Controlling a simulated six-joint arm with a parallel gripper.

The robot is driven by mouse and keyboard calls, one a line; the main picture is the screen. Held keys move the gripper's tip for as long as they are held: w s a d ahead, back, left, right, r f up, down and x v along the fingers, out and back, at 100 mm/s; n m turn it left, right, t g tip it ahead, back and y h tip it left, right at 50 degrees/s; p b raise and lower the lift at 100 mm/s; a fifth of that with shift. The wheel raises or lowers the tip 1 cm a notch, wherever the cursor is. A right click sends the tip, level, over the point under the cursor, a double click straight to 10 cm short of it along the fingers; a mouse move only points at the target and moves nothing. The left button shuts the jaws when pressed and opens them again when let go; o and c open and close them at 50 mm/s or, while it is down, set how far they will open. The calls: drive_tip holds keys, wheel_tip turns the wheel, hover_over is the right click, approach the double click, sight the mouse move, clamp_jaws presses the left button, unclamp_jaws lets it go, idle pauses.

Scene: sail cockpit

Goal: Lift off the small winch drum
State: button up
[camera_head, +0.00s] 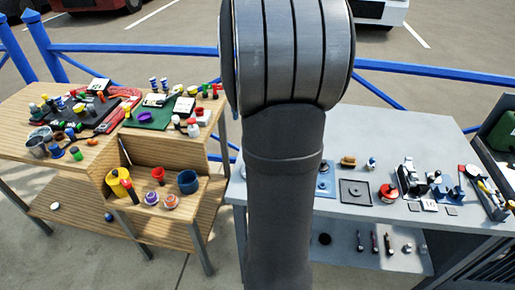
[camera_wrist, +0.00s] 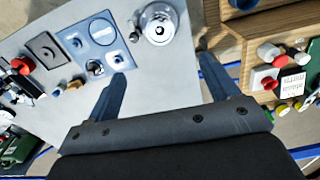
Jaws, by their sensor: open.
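In the wrist view a shiny silver round drum-like part (camera_wrist: 158,22), with a dark centre, stands on the grey table near its edge. I cannot tell for sure that it is the small winch drum. Beside it lies a blue plate (camera_wrist: 80,40) with a ring outline and small round fittings (camera_wrist: 95,68). My gripper (camera_wrist: 162,62) is open and empty, its two fingers spread below the silver part and apart from it. In the head view my arm hides the silver part, and only the right part of the blue plate (camera_head: 329,188) shows.
On the grey table (camera_head: 420,140) are a dark square plate (camera_head: 355,192), a red round part (camera_head: 388,193) and a black fixture (camera_head: 410,178). A wooden bench (camera_head: 90,160) with many small items stands to the left. The back of the grey table is clear.

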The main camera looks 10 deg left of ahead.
drive_tip(key=f+m, duration=0.4)
drive_tip(key=m, duration=0.1)
drive_tip(key=f+m, duration=0.5)
drive_tip(key=m, duration=0.1)
drive_tip(key=f+m, duration=0.5)
drive_tip(key=m, duration=0.1)
drive_tip(key=shift+s+a+f, duration=0.2)
drive_tip(key=shift+w+d+f, duration=0.15)
drive_tip(key=shift+f, duration=1.2)
drive_tip(key=shift+w+d+f, duration=0.1)
drive_tip(key=shift+f, duration=1.25)
drive_tip(key=shift+c, duration=0.4)
drive_tip(key=c, duration=1.1)
drive_tip(key=shift+c, duration=0.3)
